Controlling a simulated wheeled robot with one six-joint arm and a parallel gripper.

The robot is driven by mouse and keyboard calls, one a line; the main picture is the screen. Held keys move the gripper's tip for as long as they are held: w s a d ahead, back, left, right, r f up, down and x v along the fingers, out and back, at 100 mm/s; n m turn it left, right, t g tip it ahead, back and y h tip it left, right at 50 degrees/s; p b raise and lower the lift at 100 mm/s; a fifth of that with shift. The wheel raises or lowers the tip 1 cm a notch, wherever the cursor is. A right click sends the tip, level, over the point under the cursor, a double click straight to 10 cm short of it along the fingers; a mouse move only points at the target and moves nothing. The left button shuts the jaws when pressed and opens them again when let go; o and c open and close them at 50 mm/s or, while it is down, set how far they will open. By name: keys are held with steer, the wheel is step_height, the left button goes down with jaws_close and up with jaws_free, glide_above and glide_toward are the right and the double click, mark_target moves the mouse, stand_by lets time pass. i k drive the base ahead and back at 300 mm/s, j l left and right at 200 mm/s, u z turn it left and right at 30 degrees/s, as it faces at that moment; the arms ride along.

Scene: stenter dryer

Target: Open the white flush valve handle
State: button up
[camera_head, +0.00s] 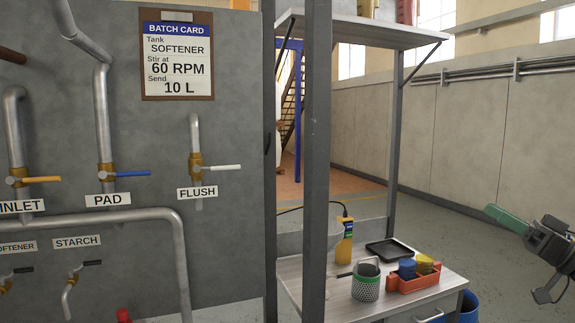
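The white flush valve handle (224,167) is on the grey panel at left of centre. It lies level and points right, across its upright pipe (195,135). Its brass valve body (196,168) sits above the FLUSH label (197,193). My gripper (548,250) is at the right edge, partly cut off by the frame, far to the right of the valve and not touching it. A green piece (508,219) sticks out to its left; I cannot tell whether it is held or part of my arm. Whether the fingers are open or shut is unclear.
The PAD valve's blue handle (132,174) and the INLET valve's yellow handle (42,180) are left of the flush valve. A grey post (316,160) stands between the panel and my gripper. A bench (340,300) holds a green-rimmed mesh cup (366,284) and an orange caddy (413,282).

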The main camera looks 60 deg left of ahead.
mark_target(196, 169)
steer(key=i+j+u, duration=0.1)
steer(key=u, duration=0.35)
steer(key=i+u, duration=0.3)
steer(key=u, duration=0.15)
steer(key=i+l+u, duration=0.1)
steer(key=u, duration=0.35)
steer(key=i+j+u, duration=0.1)
steer(key=i+u, duration=0.25)
steer(key=i+j+u, duration=0.1)
steer(key=u, duration=0.2)
steer(key=i+l, duration=0.05)
steer(key=i, duration=0.05)
